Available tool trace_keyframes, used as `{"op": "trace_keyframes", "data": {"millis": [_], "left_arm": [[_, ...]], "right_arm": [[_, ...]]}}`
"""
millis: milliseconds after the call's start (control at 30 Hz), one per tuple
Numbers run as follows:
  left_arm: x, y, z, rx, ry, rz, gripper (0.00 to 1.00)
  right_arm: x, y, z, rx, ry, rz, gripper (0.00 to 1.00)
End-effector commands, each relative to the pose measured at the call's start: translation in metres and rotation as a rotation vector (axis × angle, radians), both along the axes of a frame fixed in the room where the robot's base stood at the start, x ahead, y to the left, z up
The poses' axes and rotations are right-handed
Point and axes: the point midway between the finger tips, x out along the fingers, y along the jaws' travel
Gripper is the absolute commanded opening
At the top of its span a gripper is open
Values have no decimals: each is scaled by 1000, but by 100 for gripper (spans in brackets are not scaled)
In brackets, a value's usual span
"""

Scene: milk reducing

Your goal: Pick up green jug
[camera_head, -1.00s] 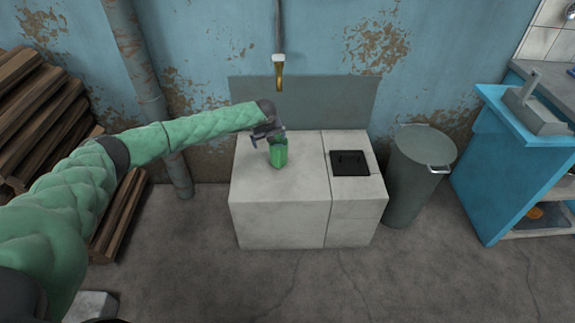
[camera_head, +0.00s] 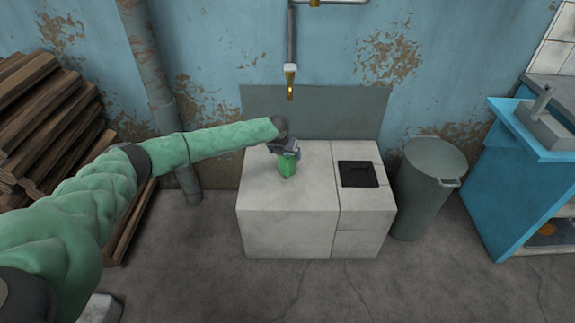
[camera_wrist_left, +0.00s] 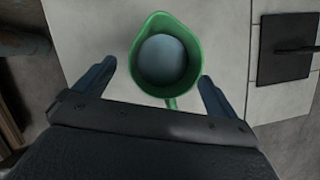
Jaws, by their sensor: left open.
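The green jug (camera_head: 288,167) stands on the pale block counter (camera_head: 265,215). In the left wrist view, the jug (camera_wrist_left: 190,81) is seen from above, with its round opening and a handle pointing toward the gripper. A grey-blue round surface shows inside it. My left gripper (camera_head: 284,148) is at the jug's upper part in the head view. In the left wrist view, the left gripper (camera_wrist_left: 156,82) is open, with one finger on each side of the jug and the handle between them. My right gripper is not in view.
A dark square plate (camera_head: 357,174) lies on the counter's right part. A grey bin (camera_head: 420,195) stands right of the counter. A tap (camera_head: 290,85) hangs above the counter's back. Stacked wood (camera_head: 45,120) is at the left. The counter's front left is clear.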

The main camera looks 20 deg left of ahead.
Motion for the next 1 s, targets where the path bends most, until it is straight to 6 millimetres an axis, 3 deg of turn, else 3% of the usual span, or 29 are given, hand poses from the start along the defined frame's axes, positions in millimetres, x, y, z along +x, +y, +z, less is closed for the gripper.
{"op": "trace_keyframes", "data": {"millis": [233,567,900,1000], "left_arm": [[9,-5,-31,0,1,-1,96],[12,-4,-37,-1,0,0,96],[12,-4,-36,-1,-1,0,36],[12,-4,-36,-1,-1,0,36]], "right_arm": [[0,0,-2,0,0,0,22],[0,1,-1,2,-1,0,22],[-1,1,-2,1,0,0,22],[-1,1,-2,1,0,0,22]]}}
